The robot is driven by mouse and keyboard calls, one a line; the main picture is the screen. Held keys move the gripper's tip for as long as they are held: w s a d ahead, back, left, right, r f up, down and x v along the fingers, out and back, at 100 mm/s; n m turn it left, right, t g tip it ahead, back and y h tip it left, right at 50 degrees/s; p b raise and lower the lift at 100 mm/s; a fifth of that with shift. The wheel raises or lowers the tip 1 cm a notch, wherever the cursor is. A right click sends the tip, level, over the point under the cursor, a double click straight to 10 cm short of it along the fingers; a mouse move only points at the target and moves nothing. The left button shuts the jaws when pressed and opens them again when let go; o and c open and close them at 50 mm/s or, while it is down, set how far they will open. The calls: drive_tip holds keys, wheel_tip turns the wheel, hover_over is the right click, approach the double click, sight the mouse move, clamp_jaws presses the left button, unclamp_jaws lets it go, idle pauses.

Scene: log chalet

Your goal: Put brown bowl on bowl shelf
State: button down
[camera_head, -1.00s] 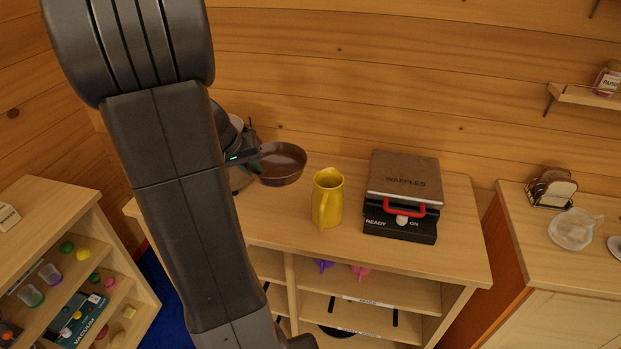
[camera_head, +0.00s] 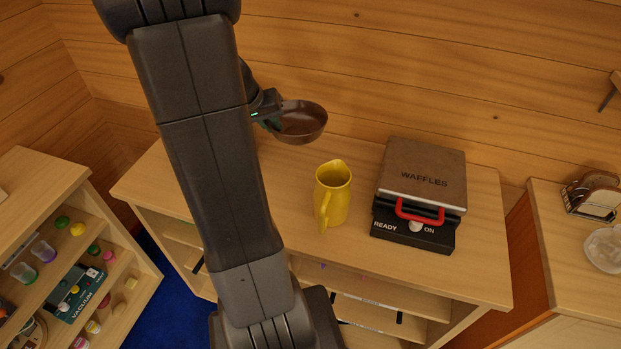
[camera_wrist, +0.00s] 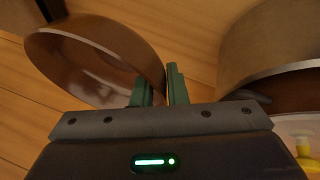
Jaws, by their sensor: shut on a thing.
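The brown bowl (camera_head: 303,121) is held up above the back of the wooden cabinet top, behind the yellow pitcher. My gripper (camera_head: 270,118) is shut on the bowl's left rim in the head view; the arm partly hides the fingers. In the wrist view my gripper (camera_wrist: 160,88) shows green fingers pinching the rim of the brown bowl (camera_wrist: 95,60), which is tilted in that picture. The cabinet (camera_head: 480,275) has open shelves with label strips below its top. Which of these is the bowl shelf cannot be read.
A yellow pitcher (camera_head: 332,195) and a waffle maker (camera_head: 420,190) stand on the cabinet top. A toast rack (camera_head: 594,196) and a glass dish (camera_head: 606,248) sit on the right-hand cabinet. A low shelf (camera_head: 85,250) with cups and a vacuum box is at left.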

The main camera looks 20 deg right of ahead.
drive_tip(key=b, duration=0.2)
hover_over(283, 174)
drive_tip(key=s+a, duration=0.1)
drive_tip(key=a, duration=0.1)
wheel_tip(283, 174, down, 5)
wheel_tip(283, 174, down, 10)
drive_tip(key=shift+s+b, duration=0.15)
drive_tip(key=shift+b, duration=0.45)
drive_tip(key=shift+f, duration=0.15)
drive_tip(key=c, duration=1.4)
unclamp_jaws()
drive_tip(key=shift+c, duration=0.2)
